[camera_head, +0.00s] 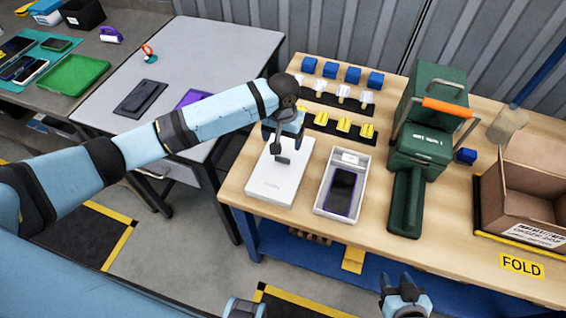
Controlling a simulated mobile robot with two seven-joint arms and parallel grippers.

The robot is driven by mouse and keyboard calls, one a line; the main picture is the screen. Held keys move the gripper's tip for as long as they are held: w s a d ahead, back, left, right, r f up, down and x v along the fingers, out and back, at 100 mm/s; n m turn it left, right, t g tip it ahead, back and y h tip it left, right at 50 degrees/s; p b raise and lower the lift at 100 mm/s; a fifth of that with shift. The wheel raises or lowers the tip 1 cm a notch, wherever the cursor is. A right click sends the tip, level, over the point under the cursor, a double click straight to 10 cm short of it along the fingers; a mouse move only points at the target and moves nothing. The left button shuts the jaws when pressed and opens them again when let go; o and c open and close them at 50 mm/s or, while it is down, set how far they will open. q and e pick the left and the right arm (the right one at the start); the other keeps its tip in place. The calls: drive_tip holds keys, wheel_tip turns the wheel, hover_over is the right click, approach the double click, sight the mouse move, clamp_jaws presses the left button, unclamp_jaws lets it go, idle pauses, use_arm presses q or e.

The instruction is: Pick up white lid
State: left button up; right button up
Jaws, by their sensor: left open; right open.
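The white lid (272,185) lies flat at the left end of the wooden table, with faint print near its front edge. My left gripper (283,158) points down over the lid's far half, with its open fingers seen nearly edge-on. The arm and gripper hide part of the lid's far end. I cannot tell whether the fingertips touch it. Just right of the lid stands an open white box (328,206) with a dark, purple-edged phone (341,192) inside. My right gripper (404,284) is open and empty at the bottom, in front of the table.
Right of the box stands a green press (408,200) with an orange handle. Further right is an open brown carton (520,190). Behind the lid are rows of blue blocks (330,68), white pieces and yellow pieces (343,125). A grey table (200,60) stands left.

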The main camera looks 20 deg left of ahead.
sight(282, 163)
use_arm(q)
wheel_tip(282, 163, down, 8)
drive_tip(key=shift+a+f, duration=0.1)
drive_tip(key=shift+f, duration=0.15)
drive_tip(key=c, duration=0.9)
